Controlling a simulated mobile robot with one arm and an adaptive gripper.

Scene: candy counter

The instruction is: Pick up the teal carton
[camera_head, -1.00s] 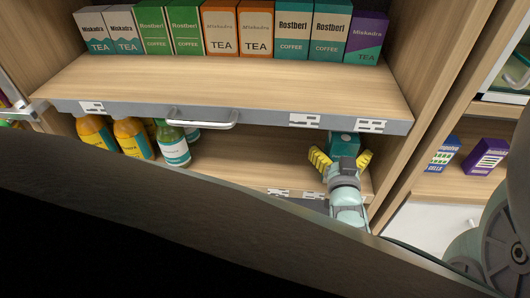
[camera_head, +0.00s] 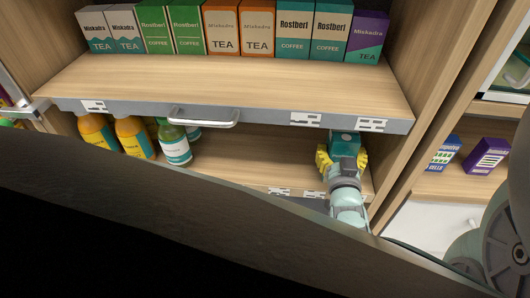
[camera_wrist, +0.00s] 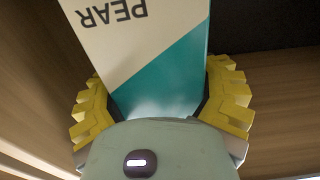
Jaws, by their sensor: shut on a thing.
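The teal carton (camera_head: 344,143) stands on the lower shelf at its right end, partly hidden by my gripper and the shelf above. In the wrist view the carton (camera_wrist: 168,72) shows a cream and teal face with the word PEAR upside down. My gripper (camera_head: 342,161) has its yellow fingers closed in on both sides of the carton. In the wrist view the gripper (camera_wrist: 163,95) has one finger against each side of it. The carton's base cannot be seen clearly.
The upper shelf (camera_head: 230,84) with its grey front edge overhangs the carton, and a row of tea and coffee boxes stands on it. Bottles (camera_head: 174,146) stand at the left of the lower shelf. A wooden side panel (camera_head: 400,150) is close on the right.

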